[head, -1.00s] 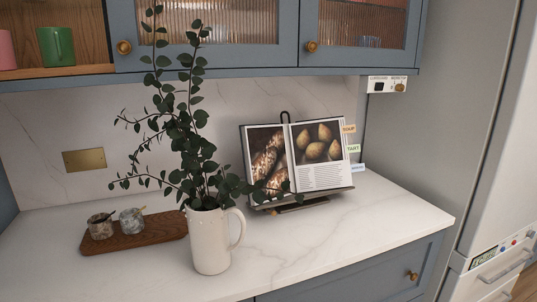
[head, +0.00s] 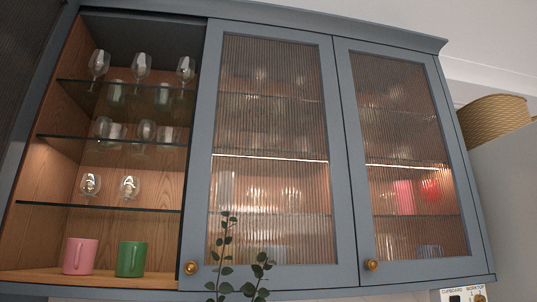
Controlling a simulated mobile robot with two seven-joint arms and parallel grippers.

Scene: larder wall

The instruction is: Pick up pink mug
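The pink mug (head: 81,256) stands upright on the wooden bottom shelf (head: 40,277) of the open cupboard section at the left of the head view. Its handle is on its left side. A green mug (head: 131,259) stands close to its right, with a small gap between them. Neither of my grippers shows in the head view.
Glass shelves above hold several stemmed glasses (head: 129,187). Two reeded-glass doors are shut, with brass knobs (head: 191,267) (head: 372,265). A blurred pink shape (head: 404,197) and a red one (head: 430,190) show behind the right door. Leafy stems (head: 224,262) rise before the middle door.

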